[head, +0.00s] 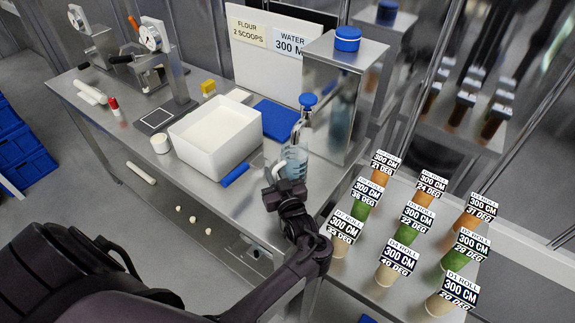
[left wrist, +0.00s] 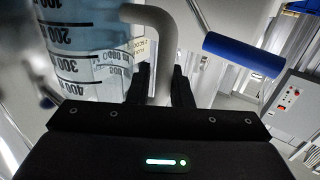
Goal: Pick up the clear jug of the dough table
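The clear jug (head: 294,163) with measuring marks and a bluish tint stands upright over the steel dough table (head: 222,205), near its right end. My left gripper (head: 280,184) is at the jug's near side. In the left wrist view, the jug (left wrist: 85,45) fills the upper left. Its grey handle (left wrist: 160,40) runs down between the two dark fingers (left wrist: 162,88), which lie close on both sides of it, so the gripper looks shut on the handle. I cannot tell whether the jug's base touches the table. My right gripper is not in view.
A steel dispenser (head: 330,95) with a blue cap stands behind the jug. A white tub (head: 215,133) and a blue-handled tool (head: 235,176) lie to the left. Blue crates (head: 22,150) stand on the floor.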

